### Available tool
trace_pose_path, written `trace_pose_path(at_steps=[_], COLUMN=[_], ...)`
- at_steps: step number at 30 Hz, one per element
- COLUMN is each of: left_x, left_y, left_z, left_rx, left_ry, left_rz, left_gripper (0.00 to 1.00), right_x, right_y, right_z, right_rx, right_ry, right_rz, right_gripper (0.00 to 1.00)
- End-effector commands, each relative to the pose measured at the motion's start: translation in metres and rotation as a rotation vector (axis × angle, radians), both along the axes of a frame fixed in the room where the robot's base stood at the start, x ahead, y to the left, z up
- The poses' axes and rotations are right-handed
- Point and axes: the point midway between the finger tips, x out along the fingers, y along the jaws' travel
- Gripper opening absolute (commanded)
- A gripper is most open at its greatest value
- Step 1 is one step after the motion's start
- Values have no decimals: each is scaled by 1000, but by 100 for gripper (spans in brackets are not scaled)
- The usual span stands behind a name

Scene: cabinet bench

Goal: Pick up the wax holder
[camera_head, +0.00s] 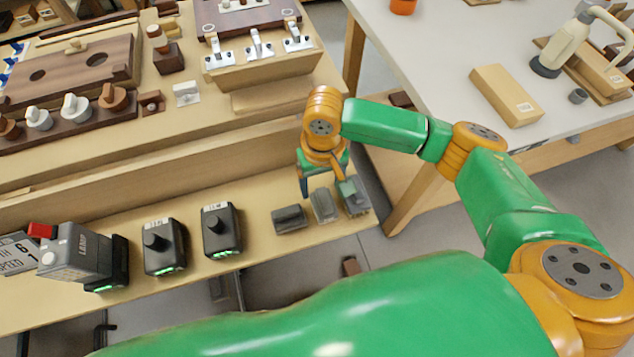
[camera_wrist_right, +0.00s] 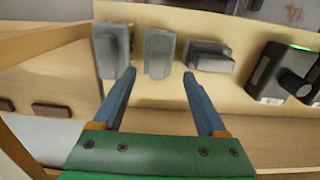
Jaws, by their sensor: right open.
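Three small grey pieces stand in a row at the right end of the lower wooden ledge: a dark left one (camera_head: 290,219), a middle one (camera_head: 323,206) and a right one (camera_head: 354,198). I cannot tell for sure which is the wax holder. My right gripper (camera_head: 323,188) points down over this row, open and with nothing between its fingers. In the right wrist view, the open fingers (camera_wrist_right: 160,76) point towards the middle grey piece (camera_wrist_right: 158,53), which lies between their lines. The other two pieces (camera_wrist_right: 110,48) (camera_wrist_right: 208,56) lie to either side. My left gripper is not in view.
Black boxes with knobs (camera_head: 221,231) (camera_head: 163,247) and a grey lamp-like unit (camera_head: 75,253) stand further left on the ledge. The raised bench behind holds knobs (camera_head: 75,107) and metal levers (camera_head: 259,45). A white table (camera_head: 430,45) is at the right.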

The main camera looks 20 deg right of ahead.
Motion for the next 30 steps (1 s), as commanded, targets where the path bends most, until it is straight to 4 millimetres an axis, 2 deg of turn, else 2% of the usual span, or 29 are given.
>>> trace_pose_path(at_steps=[11, 19, 27, 30], left_x=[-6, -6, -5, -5], left_y=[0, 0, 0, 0], left_z=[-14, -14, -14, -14], left_rx=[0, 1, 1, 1], left_ry=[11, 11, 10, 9], left_rz=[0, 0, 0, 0], left_gripper=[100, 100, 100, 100], right_x=[-3, -2, -2, -2], right_y=[-4, -4, -4, -4], right_z=[-65, -69, -69, -69], right_rx=[-1, 0, 0, 0], right_ry=[2, -1, -1, -1], right_rz=[-1, 0, 1, 1], right_gripper=[75, 75, 2, 0])
